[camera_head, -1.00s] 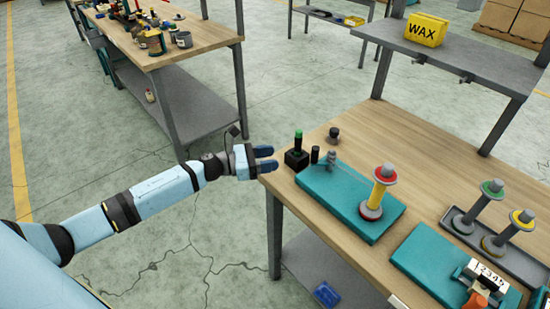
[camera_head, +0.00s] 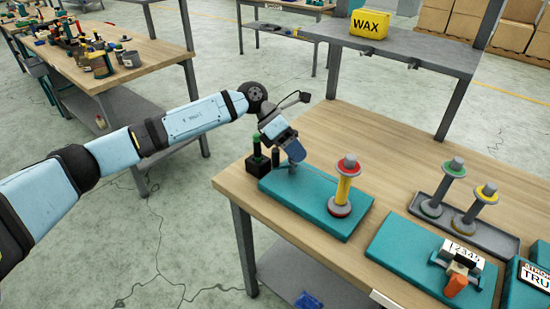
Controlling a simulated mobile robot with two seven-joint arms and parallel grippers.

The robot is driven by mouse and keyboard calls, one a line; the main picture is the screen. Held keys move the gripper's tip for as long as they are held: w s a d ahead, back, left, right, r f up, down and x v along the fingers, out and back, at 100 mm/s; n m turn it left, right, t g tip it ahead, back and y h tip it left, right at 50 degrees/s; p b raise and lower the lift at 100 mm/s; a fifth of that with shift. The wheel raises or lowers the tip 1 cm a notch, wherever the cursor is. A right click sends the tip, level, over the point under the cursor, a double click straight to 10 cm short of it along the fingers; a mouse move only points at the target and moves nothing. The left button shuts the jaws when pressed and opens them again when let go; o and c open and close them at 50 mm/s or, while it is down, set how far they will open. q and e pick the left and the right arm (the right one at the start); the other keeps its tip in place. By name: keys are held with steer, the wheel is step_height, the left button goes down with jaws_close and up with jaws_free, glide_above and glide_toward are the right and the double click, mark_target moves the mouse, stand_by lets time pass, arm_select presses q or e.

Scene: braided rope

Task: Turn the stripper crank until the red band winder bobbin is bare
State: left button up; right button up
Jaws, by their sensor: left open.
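The red band bobbin (camera_head: 344,188) stands upright on the stripper's teal base (camera_head: 308,208). Its top flange is red and yellow windings show on its shaft. My left gripper (camera_head: 294,152) is open and points down over the far left part of the base, left of the bobbin. It hides the small grey post and the dark knob there, so I cannot tell whether its fingers touch the crank. A small black cylinder (camera_head: 276,158) stands just left of the fingers. My right gripper is out of view.
A black box with a green-topped post (camera_head: 257,160) stands at the base's left end. Right are a grey tray (camera_head: 497,240) with green and yellow banded bobbins, and a teal unit (camera_head: 395,262) with a number counter. A yellow WAX block (camera_head: 369,24) lies on the shelf behind.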

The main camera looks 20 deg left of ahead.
arm_select(q)
step_height(320, 180, up, 2)
steer(key=w+a+r+n+y+b, duration=0.1)
steer(key=w+a+n+y, duration=0.1)
steer(key=y, duration=0.2)
step_height(320, 180, up, 4)
steer(key=n+t+y+b, duration=0.1)
steer(key=n+t+y, duration=0.1)
steer(key=n+y, duration=0.3)
glide_above(275, 166)
steer(key=w, duration=0.1)
step_height(275, 166, down, 13)
steer(key=shift+a+f+p, duration=0.1)
steer(key=shift+a+p, duration=0.05)
steer(key=shift+p, duration=0.2)
steer(key=c, duration=0.9)
